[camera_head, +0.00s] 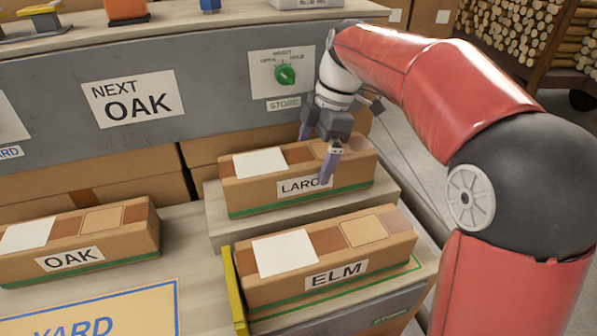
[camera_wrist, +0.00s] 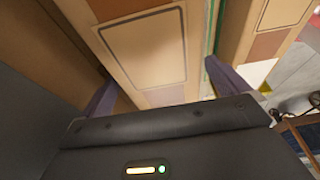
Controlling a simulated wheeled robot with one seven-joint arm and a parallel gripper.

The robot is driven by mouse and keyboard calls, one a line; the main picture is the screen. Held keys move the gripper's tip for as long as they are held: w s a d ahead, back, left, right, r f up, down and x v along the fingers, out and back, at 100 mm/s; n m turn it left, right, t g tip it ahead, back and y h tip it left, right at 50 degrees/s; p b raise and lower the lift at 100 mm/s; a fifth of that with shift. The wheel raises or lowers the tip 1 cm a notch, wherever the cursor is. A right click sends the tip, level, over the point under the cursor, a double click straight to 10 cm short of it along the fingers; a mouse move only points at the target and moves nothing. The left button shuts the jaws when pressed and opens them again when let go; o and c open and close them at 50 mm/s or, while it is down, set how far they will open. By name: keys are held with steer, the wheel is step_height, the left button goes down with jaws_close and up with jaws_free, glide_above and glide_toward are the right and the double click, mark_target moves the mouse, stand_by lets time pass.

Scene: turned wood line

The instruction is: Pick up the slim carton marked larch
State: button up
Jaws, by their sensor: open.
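The slim carton marked larch (camera_head: 240,192) is a long brown box with a white top label, lying on a raised pale block at the back right. My gripper (camera_head: 318,158) is over its right half, pointing down, with one finger in front of the carton and covering the end of its label. The other finger is at its far side. In the wrist view, my open gripper (camera_wrist: 160,90) has its two purple fingers on either side of a brown carton top (camera_wrist: 150,50), which I take to be the larch carton. I cannot tell whether either finger touches it.
The ELM carton (camera_head: 370,258) lies close in front, beside a yellow stop (camera_head: 234,290). The OAK carton (camera_head: 115,243) lies at left. A grey panel (camera_head: 215,90) with a green knob (camera_head: 285,75) stands behind. Bare surface (camera_head: 190,245) shows between the OAK and ELM cartons.

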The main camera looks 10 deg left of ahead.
mark_target(300, 155)
steer(key=shift+s+a, duration=0.3)
steer(key=shift+a, duration=0.35)
steer(key=shift+s+a, duration=0.3)
steer(key=shift+a, duration=0.3)
steer(key=shift+x, duration=1.6)
steer(key=shift+r, duration=0.1)
steer(key=c, duration=1.1)
steer(key=shift+c, duration=0.7)
steer(key=shift+r, duration=0.1)
